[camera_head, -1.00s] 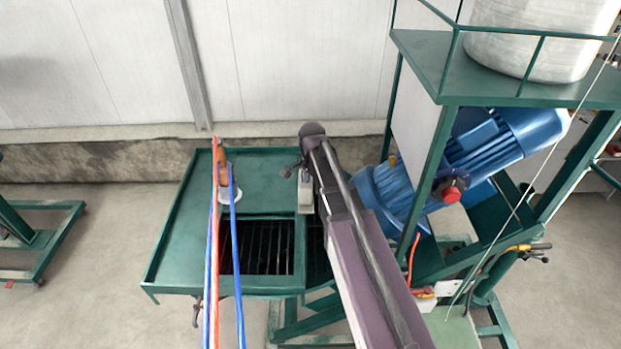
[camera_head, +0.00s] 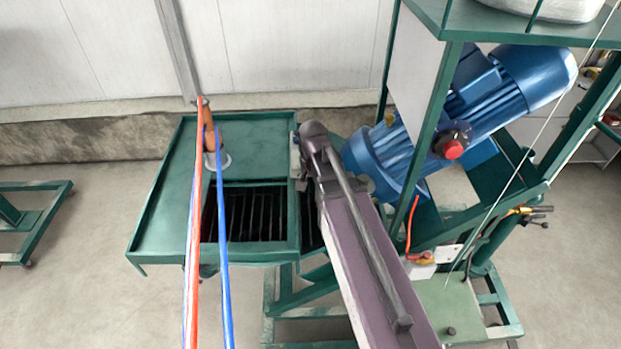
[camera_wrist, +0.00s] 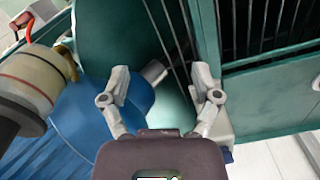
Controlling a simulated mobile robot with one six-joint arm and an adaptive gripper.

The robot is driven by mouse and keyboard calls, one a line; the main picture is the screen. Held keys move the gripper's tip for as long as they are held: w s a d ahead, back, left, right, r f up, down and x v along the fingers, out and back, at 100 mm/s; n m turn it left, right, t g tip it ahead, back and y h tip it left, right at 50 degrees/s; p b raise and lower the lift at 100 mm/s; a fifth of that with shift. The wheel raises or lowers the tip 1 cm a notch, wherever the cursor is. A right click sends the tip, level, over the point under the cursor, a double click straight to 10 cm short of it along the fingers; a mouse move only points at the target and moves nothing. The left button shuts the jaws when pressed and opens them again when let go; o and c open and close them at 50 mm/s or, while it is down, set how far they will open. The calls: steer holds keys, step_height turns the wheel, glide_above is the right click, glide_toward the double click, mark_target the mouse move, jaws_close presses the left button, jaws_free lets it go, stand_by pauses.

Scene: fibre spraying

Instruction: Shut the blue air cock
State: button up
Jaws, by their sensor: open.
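My gripper (camera_wrist: 161,82) is open in the wrist view, its two grey fingers spread apart with nothing held between them. A short grey cylindrical piece (camera_wrist: 153,71) shows beyond the gap, against green metal. I cannot pick out the blue air cock for sure in either view. A small blue bit (camera_wrist: 226,155) shows at the lower right of the wrist view, beside a pale block, but I cannot tell what it is. In the head view my purple arm reaches over the green table's right side and hides most of the gripper.
A green table (camera_head: 160,215) with a barred opening (camera_head: 250,215) lies left of my arm. An orange-handled tool (camera_head: 210,138) with red and blue hoses stands on it. A big blue motor (camera_head: 500,95) on a green frame stands close on the right.

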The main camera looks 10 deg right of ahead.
steer(key=s+f+n+b, duration=0.6)
steer(key=s+f, duration=0.1)
steer(key=s, duration=0.1)
steer(key=shift+s, duration=0.15)
stand_by(1.6)
